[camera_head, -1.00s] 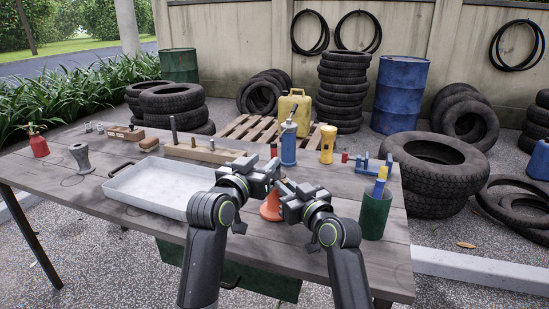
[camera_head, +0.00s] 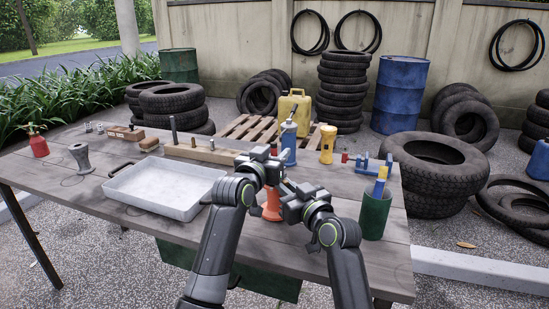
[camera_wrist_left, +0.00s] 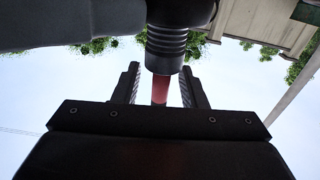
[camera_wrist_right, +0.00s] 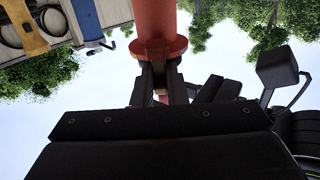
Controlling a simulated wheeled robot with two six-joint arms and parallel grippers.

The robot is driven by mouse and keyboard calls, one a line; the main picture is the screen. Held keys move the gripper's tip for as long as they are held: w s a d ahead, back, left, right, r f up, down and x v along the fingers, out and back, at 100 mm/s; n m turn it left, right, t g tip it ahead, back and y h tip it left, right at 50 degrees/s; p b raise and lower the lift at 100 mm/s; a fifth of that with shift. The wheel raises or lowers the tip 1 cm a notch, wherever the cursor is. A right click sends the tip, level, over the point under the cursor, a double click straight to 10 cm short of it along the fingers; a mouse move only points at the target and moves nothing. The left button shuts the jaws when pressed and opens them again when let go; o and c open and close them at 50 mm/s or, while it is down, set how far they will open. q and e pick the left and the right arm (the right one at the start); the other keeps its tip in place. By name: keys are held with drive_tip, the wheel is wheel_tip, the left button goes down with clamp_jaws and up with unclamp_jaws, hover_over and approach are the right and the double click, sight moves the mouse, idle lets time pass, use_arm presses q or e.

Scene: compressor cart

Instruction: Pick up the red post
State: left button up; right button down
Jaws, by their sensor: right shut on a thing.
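The red post (camera_head: 271,208) shows in the head view as an orange-red shape below and between my two grippers, its upper part hidden behind them. My right gripper (camera_head: 287,190) is shut on it. In the right wrist view the post (camera_wrist_right: 155,22) has a round flange right at the fingertips (camera_wrist_right: 160,75). My left gripper (camera_head: 274,165) is higher and close by. In the left wrist view its fingers (camera_wrist_left: 160,85) stand apart, with a red length (camera_wrist_left: 160,90) and a black ribbed piece (camera_wrist_left: 166,42) between and beyond them. Gaps show beside the red.
A metal tray (camera_head: 150,205) lies left of my arms. A green cup (camera_head: 374,215) stands to the right. A blue bottle (camera_head: 288,140) and a yellow flashlight (camera_head: 327,145) stand behind the grippers. A wooden block (camera_head: 205,152) lies behind the tray.

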drive_tip(key=shift+f, duration=0.15)
use_arm(q)
clamp_jaws()
wheel_tip(320, 180, up, 10)
idle(0.6)
drive_tip(key=shift+a+f, duration=0.1)
use_arm(e)
drive_tip(key=c, duration=1.4)
unclamp_jaws()
drive_tip(key=shift+w+a, duration=0.1)
drive_tip(key=shift+a, duration=0.05)
drive_tip(key=shift+o, duration=0.2)
